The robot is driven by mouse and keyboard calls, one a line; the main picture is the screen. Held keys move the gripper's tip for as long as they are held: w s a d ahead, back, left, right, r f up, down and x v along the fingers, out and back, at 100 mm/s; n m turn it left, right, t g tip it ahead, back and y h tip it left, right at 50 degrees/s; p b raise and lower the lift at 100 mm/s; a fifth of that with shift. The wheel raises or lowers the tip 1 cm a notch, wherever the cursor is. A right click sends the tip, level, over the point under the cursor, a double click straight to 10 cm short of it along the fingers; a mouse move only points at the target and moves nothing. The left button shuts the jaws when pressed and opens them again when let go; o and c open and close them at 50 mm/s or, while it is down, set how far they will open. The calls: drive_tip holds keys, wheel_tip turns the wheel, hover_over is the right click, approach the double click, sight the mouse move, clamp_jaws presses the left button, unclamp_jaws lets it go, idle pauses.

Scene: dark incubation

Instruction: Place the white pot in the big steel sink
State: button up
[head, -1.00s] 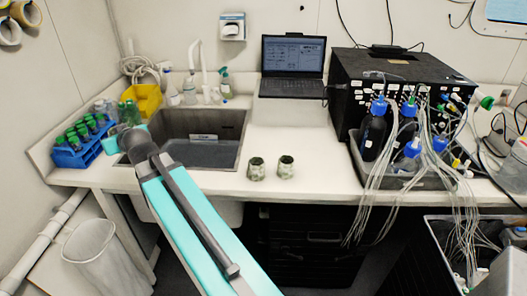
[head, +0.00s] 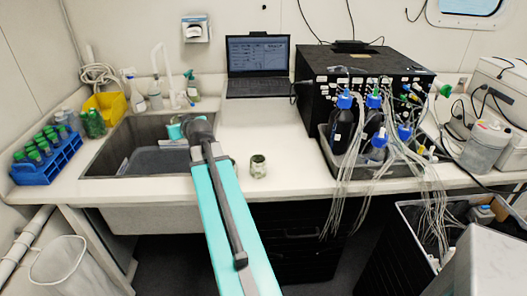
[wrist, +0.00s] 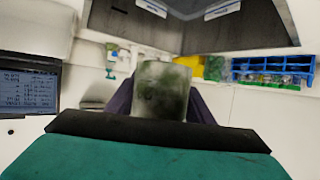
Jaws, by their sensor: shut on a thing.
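My gripper (wrist: 160,103) is shut on a small pale pot (wrist: 159,90) with mottled green-grey sides, held between two dark fingers in the wrist view. In the head view, part of my teal wrist (head: 175,128) shows over the big steel sink (head: 101,160); the fingers and held pot are hidden there. The sink's steel also fills the top of the wrist view. A similar pale mottled pot (head: 258,166) stands upright on the white counter, right of my arm.
A blue rack (head: 45,165) of green-capped tubes and a yellow bin (head: 104,107) stand left of the sink. A tap (head: 160,65) rises behind it. A laptop (head: 258,66) stands at the back. Bottles in a grey tray (head: 335,160) stand right. Counter between is mostly clear.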

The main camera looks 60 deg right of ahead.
drive_tip(key=s+d+f+m+g+h, duration=0.1)
drive_tip(key=s+d+f+m+h, duration=0.1)
drive_tip(key=s+d, duration=1.25)
drive_tip(key=m+g+h, duration=0.2)
hover_over(276, 149)
drive_tip(key=shift+a+f+b, duration=0.1)
drive_tip(key=shift+f+b, duration=0.3)
drive_tip(key=shift+f, duration=0.5)
drive_tip(key=shift+f+p, duration=0.55)
drive_tip(key=shift+f, duration=2.6)
drive_tip(key=shift+f+p, duration=0.3)
drive_tip(key=shift+f, duration=1.55)
drive_tip(key=shift+f+b, duration=0.2)
drive_tip(key=shift+b, duration=0.1)
drive_tip(key=o, duration=1.1)
